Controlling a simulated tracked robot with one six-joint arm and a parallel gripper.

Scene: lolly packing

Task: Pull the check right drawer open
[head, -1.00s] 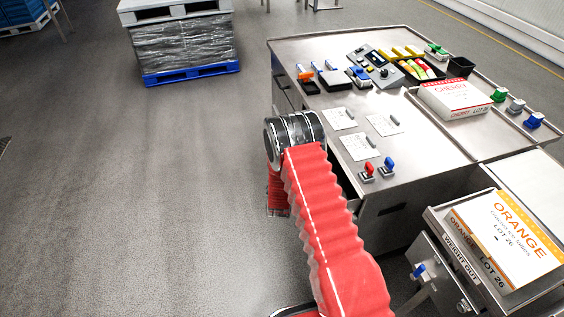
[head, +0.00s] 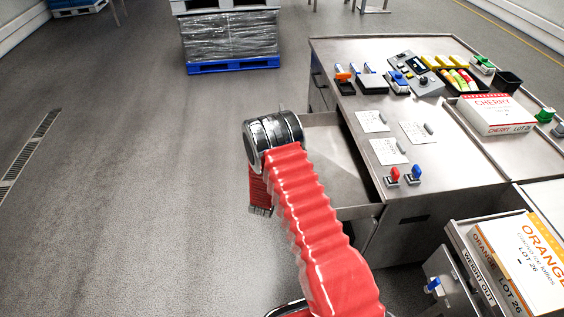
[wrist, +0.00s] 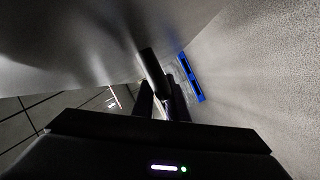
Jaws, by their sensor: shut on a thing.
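The check right drawer (head: 335,152) stands well out from the left side of the steel bench in the head view. Its inside is bare where it shows. My red-sleeved arm covers its front and part of its inside. In the wrist view my gripper (wrist: 164,102) is shut on the drawer's dark bar handle (wrist: 151,68), under a grey metal face. In the head view my gripper is hidden or too dark to make out below the arm's silver joint.
The bench (head: 445,165) carries paper cards, stamps, a control box and a cherry carton (head: 495,113). An orange carton (head: 530,262) stands at the lower right. A wrapped pallet (head: 230,38) is at the back. The floor on the left is clear.

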